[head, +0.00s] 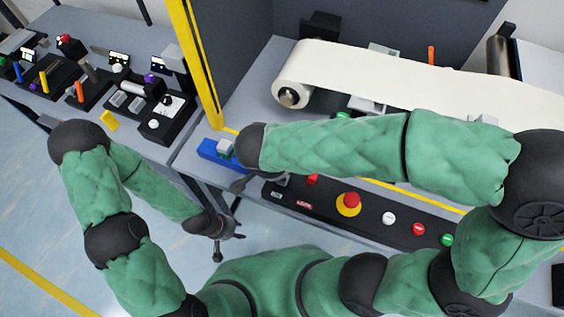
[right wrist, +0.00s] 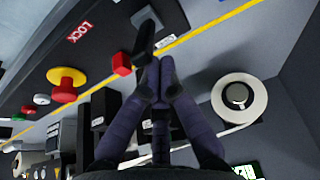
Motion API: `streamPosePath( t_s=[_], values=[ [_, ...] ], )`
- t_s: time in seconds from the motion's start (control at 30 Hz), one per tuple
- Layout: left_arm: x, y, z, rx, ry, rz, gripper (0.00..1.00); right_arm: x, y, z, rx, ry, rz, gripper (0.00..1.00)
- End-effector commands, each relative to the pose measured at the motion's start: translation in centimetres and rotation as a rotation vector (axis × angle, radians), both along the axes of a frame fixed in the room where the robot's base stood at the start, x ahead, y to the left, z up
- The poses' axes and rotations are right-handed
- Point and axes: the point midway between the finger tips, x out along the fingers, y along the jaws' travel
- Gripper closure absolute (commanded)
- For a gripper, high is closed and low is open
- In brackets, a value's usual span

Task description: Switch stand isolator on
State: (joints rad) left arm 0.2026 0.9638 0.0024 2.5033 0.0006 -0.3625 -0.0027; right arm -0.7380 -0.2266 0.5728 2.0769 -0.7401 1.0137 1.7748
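A black control panel (head: 330,212) runs along the front of the conveyor table. A red block (right wrist: 122,63) sits on it near a "LOCK" label; it also shows in the head view (head: 313,180). A black lever-like part (right wrist: 144,42) stands beside the red block. I cannot tell for certain which part is the isolator, or its position. My right gripper (right wrist: 160,62) has its fingertips together just below the lever; contact is unclear. In the head view my right forearm largely hides this gripper. My left gripper (head: 229,246) hangs low in front of the tables, fingers apart and empty.
A red emergency button on a yellow base (head: 348,204) and white, red and green buttons lie along the panel. The white conveyor belt (head: 400,78) is behind. A blue box (head: 212,150) sits at the table corner. A yellow post (head: 192,60) rises at its left.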

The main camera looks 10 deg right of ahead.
Motion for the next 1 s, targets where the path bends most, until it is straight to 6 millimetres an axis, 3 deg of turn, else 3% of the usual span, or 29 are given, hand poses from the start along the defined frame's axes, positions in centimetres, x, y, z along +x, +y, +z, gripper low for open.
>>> streamPosePath(
  t_s=[0.3,1.0],
  values=[
    [0.0,0.0,-1.1,0.000,0.000,0.000,0.60,-1.2,0.8,-0.4,0.000,0.001,0.000,1.00],
    [0.0,0.0,-1.4,0.000,0.000,0.000,0.60,-1.8,1.1,-0.9,0.000,0.010,0.004,1.00]
  ],
)
